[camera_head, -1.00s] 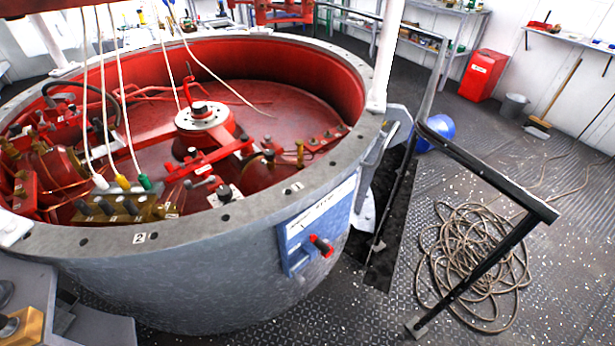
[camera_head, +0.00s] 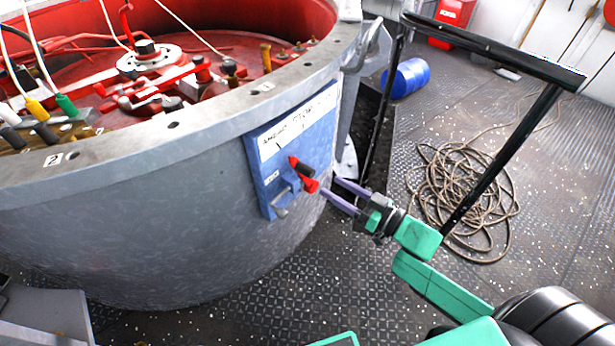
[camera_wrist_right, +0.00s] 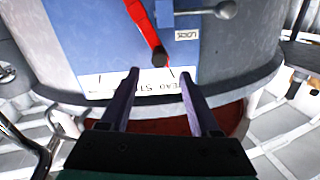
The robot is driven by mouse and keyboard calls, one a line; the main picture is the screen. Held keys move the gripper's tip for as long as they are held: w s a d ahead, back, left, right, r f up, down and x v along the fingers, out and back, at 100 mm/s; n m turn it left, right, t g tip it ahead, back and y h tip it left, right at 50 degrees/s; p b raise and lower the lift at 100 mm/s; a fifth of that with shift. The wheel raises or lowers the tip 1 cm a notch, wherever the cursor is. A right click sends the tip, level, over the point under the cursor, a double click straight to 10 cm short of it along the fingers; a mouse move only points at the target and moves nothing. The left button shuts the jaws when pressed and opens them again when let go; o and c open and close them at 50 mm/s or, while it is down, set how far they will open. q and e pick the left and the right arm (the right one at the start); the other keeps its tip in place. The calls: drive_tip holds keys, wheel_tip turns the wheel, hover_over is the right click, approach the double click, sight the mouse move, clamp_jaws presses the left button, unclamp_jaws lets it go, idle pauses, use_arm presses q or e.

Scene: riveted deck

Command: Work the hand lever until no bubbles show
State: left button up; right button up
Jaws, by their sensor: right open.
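A red lever (camera_head: 311,186) with a dark part stands out from a blue panel (camera_head: 262,190) on the grey tub's outer wall. In the right wrist view the red lever (camera_wrist_right: 146,27) ends in a dark knob (camera_wrist_right: 159,58). My right gripper (camera_head: 328,186) is open and empty, its purple fingers pointing at the lever from the right. In the wrist view the fingertips (camera_wrist_right: 160,74) lie either side of and just below the knob; I cannot tell whether they touch it. No bubbles or sight glass can be made out. My left gripper is not in view.
A small ball-ended lever (camera_wrist_right: 224,10) sits beside a LOCK label (camera_wrist_right: 186,35) on the panel. A black railing (camera_head: 500,160) stands right of the tub, near my right arm. A coiled rope (camera_head: 460,195) and a blue drum (camera_head: 405,78) lie on the deck.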

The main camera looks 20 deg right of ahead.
sight(308, 172)
drive_tip(key=b+x, duration=0.1)
drive_tip(key=x, duration=0.8)
drive_tip(key=shift+w, duration=0.15)
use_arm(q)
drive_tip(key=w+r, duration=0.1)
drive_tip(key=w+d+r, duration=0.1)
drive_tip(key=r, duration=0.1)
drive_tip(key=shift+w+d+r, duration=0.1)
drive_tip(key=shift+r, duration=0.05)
use_arm(e)
drive_tip(key=shift+f, duration=0.1)
clamp_jaws()
idle(0.3)
